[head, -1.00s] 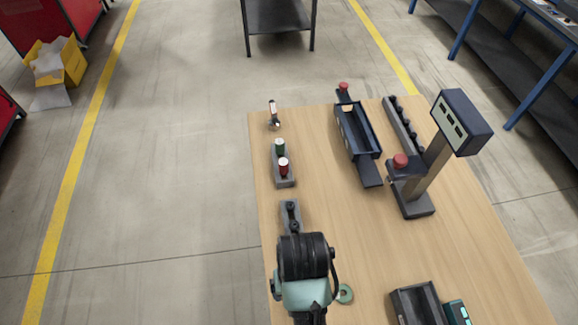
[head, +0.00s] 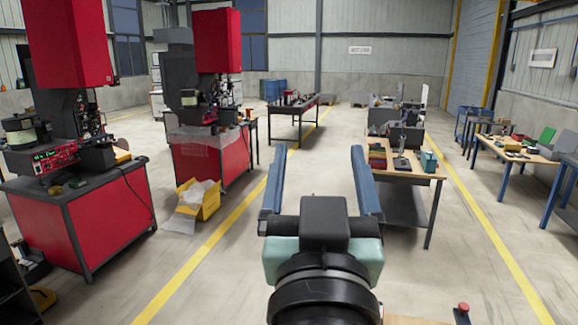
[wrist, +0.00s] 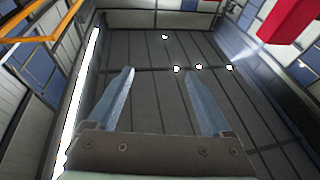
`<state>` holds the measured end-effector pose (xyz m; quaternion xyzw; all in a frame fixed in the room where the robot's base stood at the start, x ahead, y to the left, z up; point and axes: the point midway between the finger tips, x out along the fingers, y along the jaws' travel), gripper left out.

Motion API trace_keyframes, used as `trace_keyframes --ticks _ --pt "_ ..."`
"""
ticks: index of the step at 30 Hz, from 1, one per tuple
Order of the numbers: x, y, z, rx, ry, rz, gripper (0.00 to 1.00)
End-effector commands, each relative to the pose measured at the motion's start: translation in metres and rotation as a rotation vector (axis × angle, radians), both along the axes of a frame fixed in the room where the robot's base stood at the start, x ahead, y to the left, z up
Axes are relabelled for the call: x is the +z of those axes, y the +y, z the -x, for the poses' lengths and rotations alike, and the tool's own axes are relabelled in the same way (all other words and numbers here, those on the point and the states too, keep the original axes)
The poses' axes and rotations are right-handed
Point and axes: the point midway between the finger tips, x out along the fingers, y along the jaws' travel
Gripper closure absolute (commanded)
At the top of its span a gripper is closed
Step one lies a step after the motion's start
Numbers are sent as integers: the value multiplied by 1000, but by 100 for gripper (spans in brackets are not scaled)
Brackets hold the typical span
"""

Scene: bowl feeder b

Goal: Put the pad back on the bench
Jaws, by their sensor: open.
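My gripper (head: 317,152) is raised in the middle of the head view, its two blue-grey fingers spread apart with nothing between them. The wrist view shows the same open fingers (wrist: 158,72), empty, against the ceiling. A strip of the wooden bench (head: 408,320) shows at the bottom edge of the head view, low and behind my wrist. I cannot make out a pad in either view now; most of the bench top is out of view.
A red knob (head: 463,308) stands at the near bench. Red machines (head: 95,215) stand at left, with a yellow box (head: 207,207) on the floor. Another wooden table (head: 420,175) stands ahead at right, holding several items. Open floor with yellow lines lies between.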

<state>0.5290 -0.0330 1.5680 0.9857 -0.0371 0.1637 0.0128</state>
Motion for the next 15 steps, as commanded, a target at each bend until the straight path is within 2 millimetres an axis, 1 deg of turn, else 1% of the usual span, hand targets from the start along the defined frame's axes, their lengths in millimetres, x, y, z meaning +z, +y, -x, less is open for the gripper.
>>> trace_keyframes --ticks 1,3,6,9,10,15 --pt "37 10 18 20 -123 6 16" --pt "76 19 43 38 -262 10 16" --pt "111 27 71 57 -402 12 16" --pt "127 31 87 66 -470 12 16" --pt "129 31 89 68 -481 13 16" --pt "130 31 91 68 -487 12 16"
